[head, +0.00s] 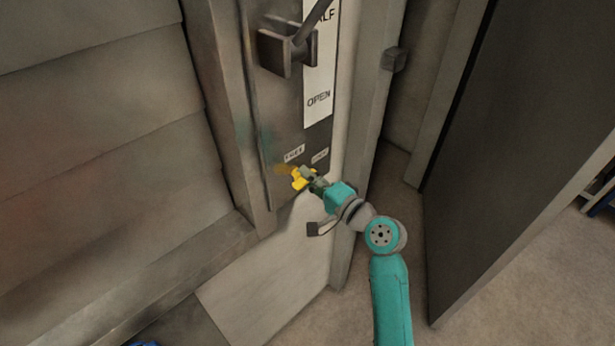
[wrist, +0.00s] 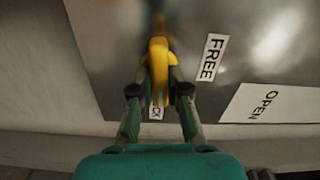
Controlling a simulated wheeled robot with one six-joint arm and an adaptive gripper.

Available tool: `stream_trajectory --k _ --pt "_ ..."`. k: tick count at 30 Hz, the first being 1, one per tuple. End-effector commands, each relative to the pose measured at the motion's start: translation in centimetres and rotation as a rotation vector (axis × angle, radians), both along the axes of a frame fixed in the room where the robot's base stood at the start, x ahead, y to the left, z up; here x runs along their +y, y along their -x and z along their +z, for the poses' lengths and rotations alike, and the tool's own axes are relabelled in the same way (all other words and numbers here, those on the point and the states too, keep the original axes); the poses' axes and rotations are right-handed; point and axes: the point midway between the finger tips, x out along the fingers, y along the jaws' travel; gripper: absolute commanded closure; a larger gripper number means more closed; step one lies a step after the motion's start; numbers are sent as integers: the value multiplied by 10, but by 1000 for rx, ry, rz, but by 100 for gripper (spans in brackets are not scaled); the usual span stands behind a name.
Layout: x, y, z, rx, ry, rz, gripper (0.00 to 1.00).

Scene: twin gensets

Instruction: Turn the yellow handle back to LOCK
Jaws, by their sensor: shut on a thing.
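The yellow handle (head: 299,181) is on the lower part of a grey panel, just below the FREE label (head: 294,153) and the LOCK label (head: 320,156). My gripper (head: 311,182) reaches it from the lower right. In the wrist view the yellow handle (wrist: 159,62) stands between the two fingertips (wrist: 160,82), which are shut on it. The FREE label (wrist: 209,58) is to the right of the handle there. The LOCK label (wrist: 155,112) is mostly hidden between the fingers. The exact angle of the handle is hard to tell.
A larger grey lever (head: 288,52) and a white strip marked OPEN (head: 318,100) are above the handle. A dark open door (head: 510,130) stands to the right of my arm. Louvred slats (head: 100,150) fill the left. Bare floor (head: 480,300) shows at the lower right.

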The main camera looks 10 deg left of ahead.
Motion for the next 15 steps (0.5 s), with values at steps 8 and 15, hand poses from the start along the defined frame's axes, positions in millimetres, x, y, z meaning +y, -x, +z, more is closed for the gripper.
stream_trajectory --k 8,15 --pt "-1 0 -2 75 -56 -1 100" --pt "-1 0 -2 93 -70 -1 100"
